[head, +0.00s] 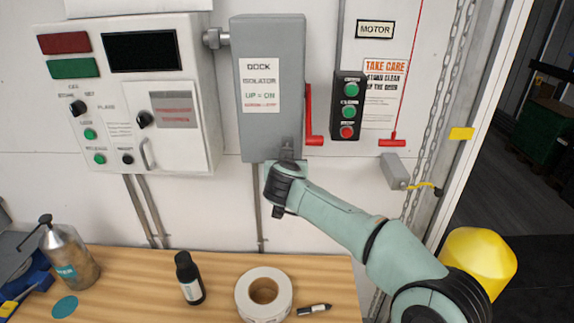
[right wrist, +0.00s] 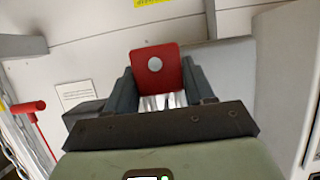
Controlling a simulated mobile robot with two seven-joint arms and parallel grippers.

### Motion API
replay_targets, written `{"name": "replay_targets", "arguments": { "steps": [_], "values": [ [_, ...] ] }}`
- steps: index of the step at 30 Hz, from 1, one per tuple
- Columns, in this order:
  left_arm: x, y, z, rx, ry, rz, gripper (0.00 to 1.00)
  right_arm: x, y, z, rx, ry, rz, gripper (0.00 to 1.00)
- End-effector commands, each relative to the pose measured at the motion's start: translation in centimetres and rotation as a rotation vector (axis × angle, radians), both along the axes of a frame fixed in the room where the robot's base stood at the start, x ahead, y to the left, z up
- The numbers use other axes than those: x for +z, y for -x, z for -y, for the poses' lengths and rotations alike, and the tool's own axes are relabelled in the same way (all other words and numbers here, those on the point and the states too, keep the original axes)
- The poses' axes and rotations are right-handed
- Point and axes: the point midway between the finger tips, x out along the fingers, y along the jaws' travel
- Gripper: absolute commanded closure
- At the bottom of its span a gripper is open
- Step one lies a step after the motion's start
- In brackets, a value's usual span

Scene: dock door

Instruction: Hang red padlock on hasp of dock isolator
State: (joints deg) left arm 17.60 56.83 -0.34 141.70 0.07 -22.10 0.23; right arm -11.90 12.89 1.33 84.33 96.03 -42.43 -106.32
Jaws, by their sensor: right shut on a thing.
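The red padlock (right wrist: 155,62) shows in the right wrist view as a red body with a round grey spot. It sits between the two fingers of my right gripper (right wrist: 160,88), which is shut on it. In the head view my right gripper (head: 287,152) is at the lower right edge of the grey dock isolator (head: 257,125), and the padlock is hidden there. I cannot make out the hasp or whether the padlock touches it. The isolator's red lever (head: 309,115) hangs down on its right side. My left gripper is not in view.
A control box (head: 135,120) is left of the isolator; a push-button station (head: 348,105) is right of it.

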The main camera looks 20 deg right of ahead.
Motion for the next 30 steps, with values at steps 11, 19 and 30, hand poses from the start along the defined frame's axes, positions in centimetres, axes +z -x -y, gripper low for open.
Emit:
{"name": "replay_targets", "arguments": {
  "steps": [11, 19, 30],
  "values": [
    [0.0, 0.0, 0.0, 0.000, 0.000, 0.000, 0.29, 0.0, 0.0, 0.0, 0.000, 0.000, 0.000, 0.17],
    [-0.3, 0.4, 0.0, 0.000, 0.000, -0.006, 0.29, 1.1, 2.5, -1.2, 0.001, -0.001, 0.003, 0.17],
    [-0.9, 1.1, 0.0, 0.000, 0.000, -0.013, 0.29, 4.2, 9.1, -4.3, 0.002, 0.000, 0.002, 0.17]
  ]
}}
